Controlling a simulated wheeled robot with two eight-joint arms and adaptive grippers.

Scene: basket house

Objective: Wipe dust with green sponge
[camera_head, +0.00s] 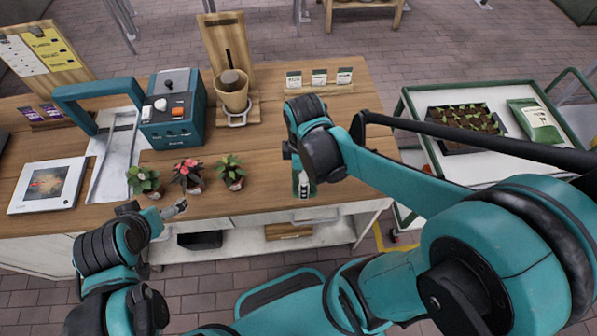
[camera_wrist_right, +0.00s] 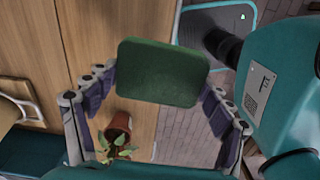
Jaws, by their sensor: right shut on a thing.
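The green sponge (camera_wrist_right: 160,72) is held between the two fingers of my right gripper (camera_wrist_right: 156,86), with a finger against each side. In the head view my right gripper (camera_head: 303,188) is at the front edge of the wooden counter (camera_head: 262,190), right of the plants; the sponge is mostly hidden there by the gripper and wrist. In the right wrist view the sponge is over the wooden top, near its edge. My left gripper (camera_head: 172,209) is low at the counter's front edge, near the left plant; its jaw opening is unclear. I cannot make out any dust.
Several potted plants (camera_head: 188,178) stand along the front edge. A white cart (camera_head: 470,165) stands right. Bare wood lies behind the right gripper.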

